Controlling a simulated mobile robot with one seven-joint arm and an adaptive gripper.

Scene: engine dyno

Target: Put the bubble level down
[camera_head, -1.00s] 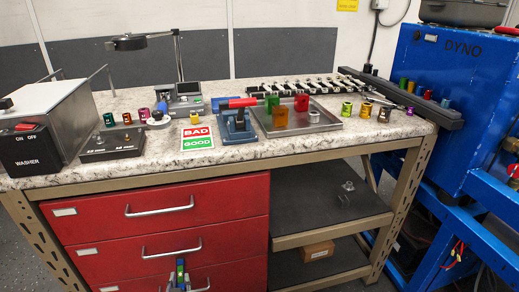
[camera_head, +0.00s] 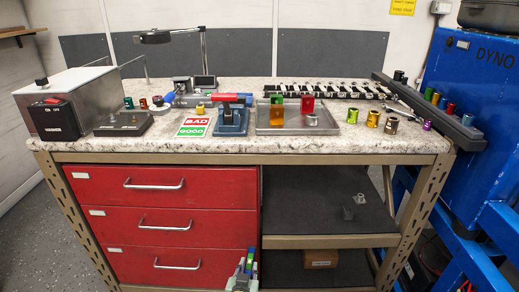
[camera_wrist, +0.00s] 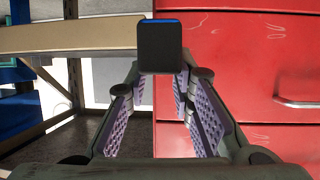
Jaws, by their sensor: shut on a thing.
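The bubble level (camera_wrist: 160,47) is a small dark block with a blue top edge in the wrist view, held between my fingertips. My gripper (camera_wrist: 160,76) is shut on it. In the head view my gripper (camera_head: 242,275) is low at the bottom edge, in front of the red drawers, and the level (camera_head: 251,262) shows as a small green and blue upright piece. It is held in the air, below the height of the bench top (camera_head: 350,147). The level's far side is hidden.
The bench top carries a washer (camera_head: 85,98), a red and green card (camera_head: 193,127), a blue fixture (camera_head: 232,120), a metal tray (camera_head: 272,130) and several coloured sockets. Bare speckled surface runs along the front edge. Open shelves (camera_head: 330,222) are right of the drawers (camera_head: 165,205).

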